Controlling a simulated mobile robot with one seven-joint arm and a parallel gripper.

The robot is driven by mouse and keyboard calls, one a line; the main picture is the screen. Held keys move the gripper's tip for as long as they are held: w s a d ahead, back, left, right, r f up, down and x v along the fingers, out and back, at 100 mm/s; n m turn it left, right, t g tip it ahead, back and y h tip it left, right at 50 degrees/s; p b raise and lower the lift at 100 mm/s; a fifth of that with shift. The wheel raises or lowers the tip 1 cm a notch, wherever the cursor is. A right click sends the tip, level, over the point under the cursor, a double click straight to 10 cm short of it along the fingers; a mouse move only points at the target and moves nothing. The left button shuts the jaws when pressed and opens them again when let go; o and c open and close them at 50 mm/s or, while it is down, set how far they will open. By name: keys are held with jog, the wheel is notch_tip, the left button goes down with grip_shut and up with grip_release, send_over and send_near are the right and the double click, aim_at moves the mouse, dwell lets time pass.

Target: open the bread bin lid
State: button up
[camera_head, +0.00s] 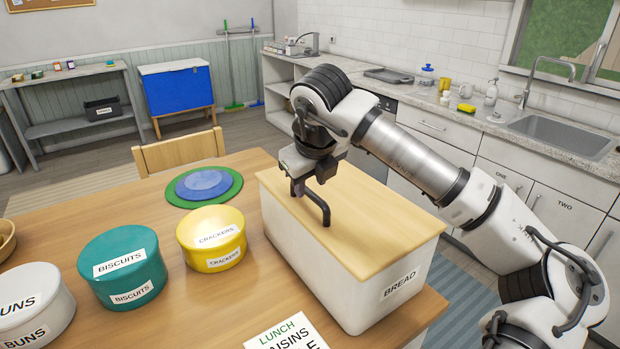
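The bread bin (335,284) is a white box with a "BREAD" label, standing on the wooden table. Its light wooden lid (375,225) lies flat on top and looks shut. A black bent bar (322,203), which looks like the lid's handle, stands up near the lid's far left part. My gripper (299,187) reaches down over that end of the lid, right at the bar's upper end. Its fingers are small and dark there, so I cannot tell whether they are open, or closed around the bar, or only beside it.
A yellow crackers tin (211,239), a teal biscuits tin (122,272) and a white buns tin (32,311) stand left of the bin. Round mats (172,194) lie behind them. A lunch card (290,334) is in front. A chair (178,152) stands behind the table.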

jog(key=shift+x, duration=0.95)
jog(key=shift+c, duration=0.2)
grip_shut()
